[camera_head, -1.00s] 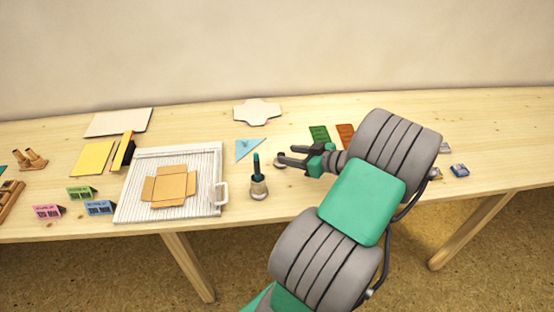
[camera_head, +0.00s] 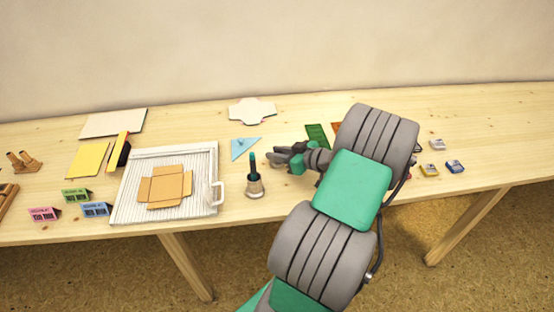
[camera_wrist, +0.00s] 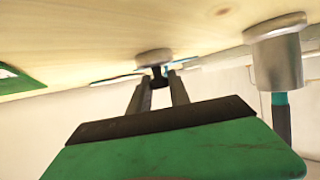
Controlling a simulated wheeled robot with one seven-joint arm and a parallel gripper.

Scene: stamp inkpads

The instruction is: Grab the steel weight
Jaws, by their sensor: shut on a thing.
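The steel weight (camera_wrist: 153,57) shows in the wrist view as a pale round disc with a dark knob, which sits between my fingertips. My gripper (camera_wrist: 160,82) is shut on that knob. The disc is against or very close to the tabletop; I cannot tell whether there is a gap. In the head view my gripper (camera_head: 275,155) is low over the table, right of the blue triangle and the teal-handled tool. There the weight is mostly hidden by the fingers.
A metal tool with a teal handle (camera_head: 254,186) stands close to my gripper; its metal body shows in the wrist view (camera_wrist: 277,62). A blue triangle (camera_head: 243,148) lies just behind. A green piece (camera_head: 317,135) lies behind my wrist. A white ribbed board (camera_head: 130,205) lies left.

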